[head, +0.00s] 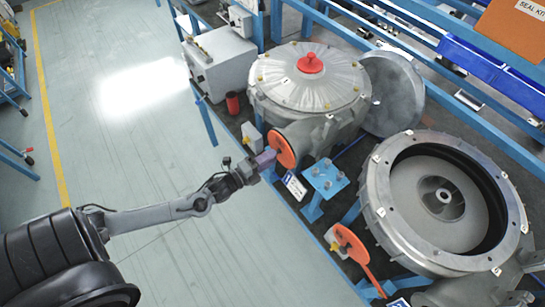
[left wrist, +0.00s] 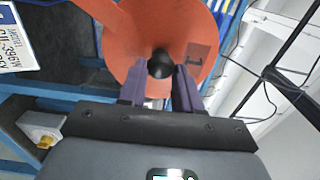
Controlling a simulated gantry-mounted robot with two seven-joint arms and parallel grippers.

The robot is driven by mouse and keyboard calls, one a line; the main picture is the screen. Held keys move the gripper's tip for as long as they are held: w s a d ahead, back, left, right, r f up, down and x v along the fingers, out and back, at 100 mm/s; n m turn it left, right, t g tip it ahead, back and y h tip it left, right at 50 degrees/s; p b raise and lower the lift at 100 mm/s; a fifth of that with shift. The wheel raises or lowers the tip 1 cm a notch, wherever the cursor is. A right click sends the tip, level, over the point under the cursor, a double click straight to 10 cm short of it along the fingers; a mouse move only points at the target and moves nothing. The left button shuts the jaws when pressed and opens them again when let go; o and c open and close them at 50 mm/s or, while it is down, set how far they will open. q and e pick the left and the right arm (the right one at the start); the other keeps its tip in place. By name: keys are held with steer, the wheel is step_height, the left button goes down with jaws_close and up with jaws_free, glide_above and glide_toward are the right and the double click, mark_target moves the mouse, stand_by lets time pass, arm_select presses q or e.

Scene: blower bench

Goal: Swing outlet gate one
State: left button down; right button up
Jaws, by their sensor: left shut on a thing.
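The orange round outlet gate (head: 282,146) with a dark knob stands at the outlet of the closed silver blower housing (head: 308,85). It fills the top of the left wrist view (left wrist: 135,35), with a small dark-marked patch on its right side. My left gripper (head: 264,159) is at the face of this gate. In the left wrist view its purple fingers (left wrist: 158,82) are shut on the black knob (left wrist: 160,64). The outlet opening behind the disc is hidden. My right gripper is not in view.
A second orange gate (head: 350,242) is by the open blower housing (head: 446,200) at right. A blue bracket (head: 325,178) and a white-and-blue sign (head: 295,186) are close beside my left gripper. The floor (head: 140,140) at left is clear. A red cylinder (head: 232,103) stands behind.

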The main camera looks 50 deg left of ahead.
arm_select(q)
steer(key=c, duration=0.8)
jaws_free()
steer(key=shift+d+f, duration=0.1)
steer(key=shift+s, duration=0.1)
steer(key=shift+s+a+b, duration=0.2)
steer(key=shift+s+b, duration=0.1)
steer(key=shift+s, duration=1.45)
steer(key=shift+s+a+b, duration=0.25)
steer(key=shift+s, duration=1.55)
steer(key=shift+s+a+b, duration=0.2)
steer(key=shift+s+b, duration=0.1)
steer(key=shift+s, duration=1.45)
